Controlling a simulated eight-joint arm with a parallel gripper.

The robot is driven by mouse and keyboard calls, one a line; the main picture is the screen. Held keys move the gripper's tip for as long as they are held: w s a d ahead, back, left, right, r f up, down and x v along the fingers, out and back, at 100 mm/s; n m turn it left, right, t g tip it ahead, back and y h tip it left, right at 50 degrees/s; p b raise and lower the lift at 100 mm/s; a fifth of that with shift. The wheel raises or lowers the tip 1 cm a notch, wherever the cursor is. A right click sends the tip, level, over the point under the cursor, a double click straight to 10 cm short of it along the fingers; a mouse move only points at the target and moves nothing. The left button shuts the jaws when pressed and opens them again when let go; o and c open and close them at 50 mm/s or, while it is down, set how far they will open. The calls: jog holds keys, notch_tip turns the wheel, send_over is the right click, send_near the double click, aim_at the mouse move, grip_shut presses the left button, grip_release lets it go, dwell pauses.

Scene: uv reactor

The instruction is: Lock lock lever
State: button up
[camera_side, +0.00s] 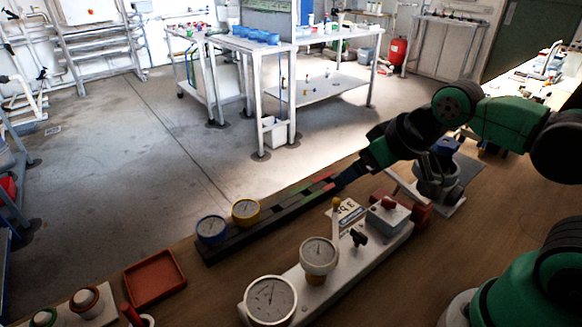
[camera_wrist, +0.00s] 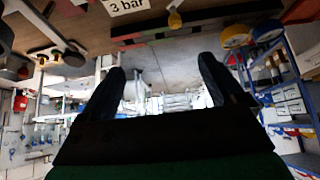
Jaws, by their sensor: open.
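In the side view a pale upright lever (camera_side: 335,218) with an amber tip stands on the white gauge panel (camera_side: 292,283). A black handle (camera_side: 358,237) and a grey box with a red knob (camera_side: 388,204) are further along the panel. I cannot tell for certain which is the lock lever. My gripper (camera_side: 343,180) is beyond the panel, near the end of the dark rail and apart from the levers. In the wrist view my gripper (camera_wrist: 168,75) shows two spread dark fingers with nothing between them. An amber tip (camera_wrist: 175,20) shows above them.
A dark rail (camera_side: 275,215) carries a blue gauge (camera_side: 211,229) and a yellow gauge (camera_side: 246,211). A clamped device (camera_side: 438,175) stands at the right. A red tray (camera_side: 155,278) sits at the left front.

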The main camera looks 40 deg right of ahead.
aim_at(337, 199)
jog(key=shift+w, duration=0.1)
jog(key=c, duration=0.4)
jog(key=shift+w+a+r+n+g, duration=0.1)
jog(key=shift+w+a+n+g, duration=0.1)
jog(key=shift+n+g, duration=0.25)
jog(key=shift+c, duration=0.3)
jog(key=n+g, duration=0.1)
jog(key=g, duration=0.1)
jog(key=w+a+n+g, duration=0.1)
jog(key=g, duration=0.1)
jog(key=w+f+n+g, duration=0.1)
jog(key=g, duration=0.1)
jog(key=shift+a+n, duration=0.25)
jog(key=shift+a, duration=0.1)
jog(key=shift+s+f, duration=0.1)
jog(key=shift+f, duration=2.7)
grip_shut()
